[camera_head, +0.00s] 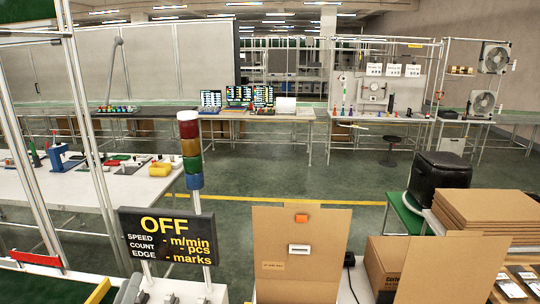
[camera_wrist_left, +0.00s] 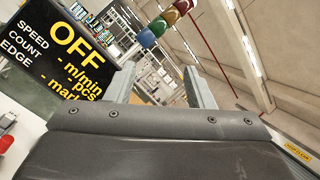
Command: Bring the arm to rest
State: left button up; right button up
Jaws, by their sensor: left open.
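My left gripper (camera_wrist_left: 160,68) shows in the left wrist view with its two grey fingers apart and nothing between them. In the head view a small grey part of it (camera_head: 132,289) shows at the bottom edge, just below the black OFF display (camera_head: 168,236). The rest of that arm is out of the frame. The display also shows at the upper left of the left wrist view (camera_wrist_left: 70,50). My right gripper is in neither view. A black fryer (camera_head: 440,181) stands at the right in the head view, apart from the left gripper.
A signal tower (camera_head: 190,148) rises behind the display. An upright cardboard panel (camera_head: 299,240) stands at front centre. An open carton (camera_head: 450,265) and stacked flat cardboard (camera_head: 490,212) are at the right. A metal frame post (camera_head: 90,140) stands at the left. Open floor lies beyond.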

pick_arm(q)
jog(key=s+a+f+n+g+y, duration=0.9)
jog(key=s+f+n, duration=0.15)
jog(key=n, duration=0.95)
jog(key=s+d+f+n+g+h, duration=0.35)
jog(key=s+f+g, duration=0.2)
jog(key=s, duration=0.25)
jog(key=s+d+f+n+g+h, duration=0.3)
jog(key=s+d+f+n+g, duration=0.1)
jog(key=s+f, duration=0.35)
notch_tip(320, 180, down, 32)
jog(key=s+a+g+b, duration=0.1)
jog(key=a+g+b, duration=0.1)
jog(key=b, duration=0.6)
jog(key=s+f+b, duration=0.3)
jog(key=s+f, duration=0.4)
jog(key=f, duration=0.3)
jog(key=s+d+f+b, duration=0.1)
jog(key=s+f+b, duration=0.2)
jog(key=s+f, duration=0.5)
notch_tip(320, 180, down, 4)
jog(key=shift+r+g, duration=0.25)
jog(key=shift+g, duration=0.1)
